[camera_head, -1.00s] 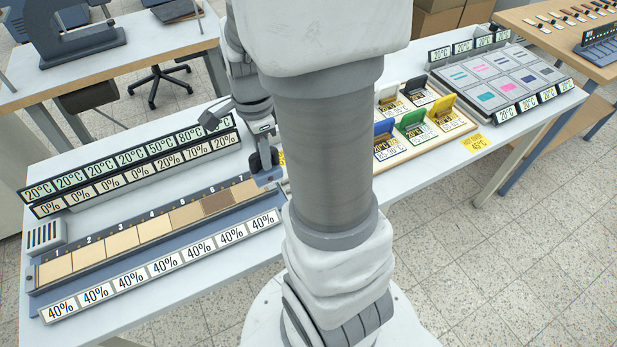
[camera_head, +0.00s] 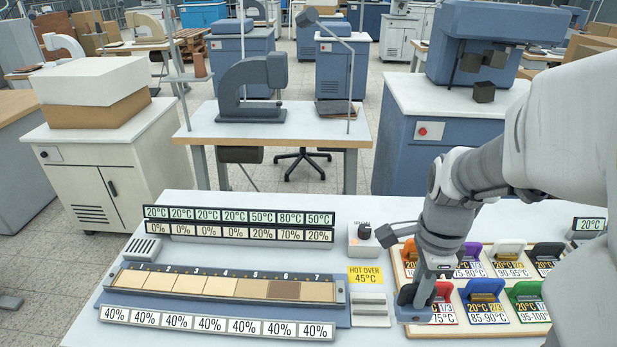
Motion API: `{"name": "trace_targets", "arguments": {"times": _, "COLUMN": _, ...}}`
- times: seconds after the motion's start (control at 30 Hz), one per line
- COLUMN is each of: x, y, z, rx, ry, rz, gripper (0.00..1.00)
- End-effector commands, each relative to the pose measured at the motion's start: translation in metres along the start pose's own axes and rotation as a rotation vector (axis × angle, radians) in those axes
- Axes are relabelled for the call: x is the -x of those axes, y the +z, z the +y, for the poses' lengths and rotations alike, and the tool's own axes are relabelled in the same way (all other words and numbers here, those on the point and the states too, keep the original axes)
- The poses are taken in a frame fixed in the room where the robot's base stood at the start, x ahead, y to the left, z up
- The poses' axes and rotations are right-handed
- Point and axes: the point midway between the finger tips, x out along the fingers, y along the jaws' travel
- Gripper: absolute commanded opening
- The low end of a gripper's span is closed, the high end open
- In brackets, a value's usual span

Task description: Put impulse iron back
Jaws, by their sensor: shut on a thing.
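My gripper (camera_head: 427,290) is at the front left corner of the wooden board with coloured-handled tools, shut on a small dark blue-grey piece (camera_head: 407,299) that looks like the impulse iron. The arm and fingers hide part of it, and I cannot tell whether it touches the board. A white box with a black knob (camera_head: 363,240) stands left of the gripper. A light grey ridged rest (camera_head: 370,312) lies below the yellow "HOT OVER 45°C" sign (camera_head: 367,275); it looks empty.
A red-handled tool (camera_head: 442,291) is close beside the gripper, with blue (camera_head: 482,287) and green (camera_head: 526,289) ones to its right. The numbered strip tray (camera_head: 342,292) and percent displays (camera_head: 218,323) fill the left. The table between tray and board is narrow.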

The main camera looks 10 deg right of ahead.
Motion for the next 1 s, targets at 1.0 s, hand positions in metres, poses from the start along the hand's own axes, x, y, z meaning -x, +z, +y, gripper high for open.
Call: {"name": "trace_targets", "arguments": {"times": 1.0, "x": -0.067, "y": 0.055, "z": -0.095, "rx": 0.001, "ry": -0.001, "rz": -0.001, "gripper": 0.00}}
